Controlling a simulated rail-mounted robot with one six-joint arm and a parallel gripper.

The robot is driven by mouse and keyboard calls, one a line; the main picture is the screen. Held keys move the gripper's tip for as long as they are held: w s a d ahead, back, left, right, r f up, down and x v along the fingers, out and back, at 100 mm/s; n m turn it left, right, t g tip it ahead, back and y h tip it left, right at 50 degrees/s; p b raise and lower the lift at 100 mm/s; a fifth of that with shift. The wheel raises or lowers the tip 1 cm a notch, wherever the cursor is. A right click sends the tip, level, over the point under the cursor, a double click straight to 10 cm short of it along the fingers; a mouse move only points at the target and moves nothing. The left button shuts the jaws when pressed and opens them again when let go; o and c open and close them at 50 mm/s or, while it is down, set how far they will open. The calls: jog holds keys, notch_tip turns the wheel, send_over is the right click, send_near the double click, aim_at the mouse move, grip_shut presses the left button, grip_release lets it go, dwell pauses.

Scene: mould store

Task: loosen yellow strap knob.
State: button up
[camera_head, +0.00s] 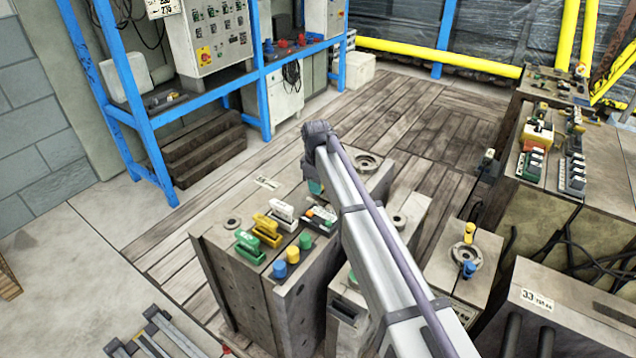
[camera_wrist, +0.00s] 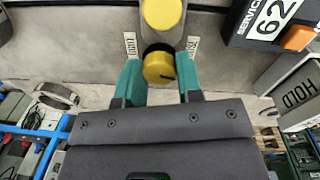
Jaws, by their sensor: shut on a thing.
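In the wrist view, a round yellow knob (camera_wrist: 158,68) with a dark mark at its edge sits between the teal fingers of my gripper (camera_wrist: 160,82). My gripper is shut on this knob. A larger rounded yellow part (camera_wrist: 162,13) is directly above it in the picture, cut off by the top edge. Small white labels (camera_wrist: 193,48) flank the knob; their writing is too small to read surely. In the head view, my arm hides most of my gripper and the knob; only a bit of teal (camera_head: 315,187) shows.
A block at the front carries blue (camera_head: 279,269), yellow (camera_head: 293,254) and green (camera_head: 305,241) knobs and several coloured handles. A block marked 33 (camera_head: 537,299) stands lower right. A blue rack (camera_head: 262,100) stands behind. The wooden floor (camera_head: 400,110) beyond is clear.

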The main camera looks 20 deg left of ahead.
jog(key=shift+n, duration=0.8)
jog(key=o, duration=0.9)
jog(key=r+p, duration=1)
jog(key=r, duration=0.1)
jog(key=shift+s+p, duration=0.3)
jog(key=shift+p, duration=0.1)
jog(key=shift+f, duration=0.1)
